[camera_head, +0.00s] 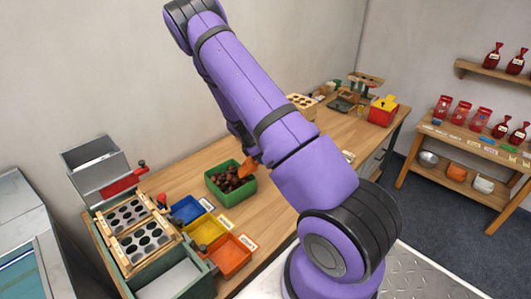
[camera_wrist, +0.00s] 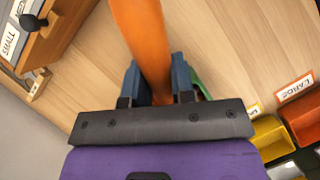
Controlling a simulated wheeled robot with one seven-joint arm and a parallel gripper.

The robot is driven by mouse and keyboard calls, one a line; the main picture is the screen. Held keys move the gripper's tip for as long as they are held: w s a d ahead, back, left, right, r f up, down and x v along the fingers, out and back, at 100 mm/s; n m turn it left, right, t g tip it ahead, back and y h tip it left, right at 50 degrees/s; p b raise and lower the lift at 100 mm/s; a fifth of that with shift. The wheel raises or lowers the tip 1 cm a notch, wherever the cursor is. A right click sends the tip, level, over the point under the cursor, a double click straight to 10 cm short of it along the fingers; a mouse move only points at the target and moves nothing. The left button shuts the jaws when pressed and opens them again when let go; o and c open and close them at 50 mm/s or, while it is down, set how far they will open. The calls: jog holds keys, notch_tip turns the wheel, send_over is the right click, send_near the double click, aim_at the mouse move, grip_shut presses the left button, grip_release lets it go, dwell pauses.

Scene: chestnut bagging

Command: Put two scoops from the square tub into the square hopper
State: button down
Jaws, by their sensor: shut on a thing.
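The square tub (camera_head: 233,199) is green, holds brown chestnuts (camera_head: 228,178), and stands on the wooden table. A green sliver, probably this tub, shows beside the right finger in the wrist view. The square hopper (camera_head: 98,170), a grey box with a red part at its side, stands at the left end. My gripper (camera_wrist: 156,82) is shut on the orange handle of a scoop (camera_wrist: 142,35). In the head view the orange scoop (camera_head: 248,168) is at the tub's right edge, over the chestnuts. Its bowl is mostly hidden, so its load cannot be told.
Blue (camera_head: 187,209), yellow (camera_head: 205,230) and orange (camera_head: 230,257) bins stand in front of the tub. Wooden sorting trays (camera_head: 127,214) with holes lie left of them. A red box (camera_head: 382,112) stands at the far end.

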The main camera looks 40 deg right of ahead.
aim_at(245, 168)
jog(key=shift+y, duration=0.3)
jog(key=a+f, duration=0.1)
jog(key=w+a+f, duration=0.1)
jog(key=f, duration=0.1)
jog(key=shift+a+f, duration=0.1)
jog(key=shift+f, duration=0.1)
jog(key=a, duration=0.1)
jog(key=w+a+f+t+y, duration=0.1)
jog(key=shift+w+a+f, duration=0.1)
jog(key=shift+a+f, duration=0.2)
jog(key=shift+w+a+f+t+y, duration=0.15)
jog(key=shift+w+a+t+y, duration=0.15)
jog(key=shift+a+y, duration=0.2)
jog(key=shift+w+a+f+t+y, duration=0.15)
jog(key=shift+a+t+y, duration=0.2)
jog(key=shift+y, duration=0.25)
jog(key=shift+d+r+t+y, duration=0.15)
jog(key=shift+r+t+y, duration=0.2)
jog(key=shift+r+y, duration=0.4)
jog(key=shift+s+d+r+t+y, duration=0.1)
jog(key=shift+d+r+t+y, duration=0.2)
jog(key=shift+r, duration=0.5)
jog(key=shift+s+d+r+t+y, duration=0.1)
jog(key=shift+d+r+y, duration=0.15)
jog(key=shift+d+r, duration=0.35)
jog(key=shift+a+r, duration=0.1)
jog(key=shift+r, duration=0.1)
jog(key=shift+f, duration=0.1)
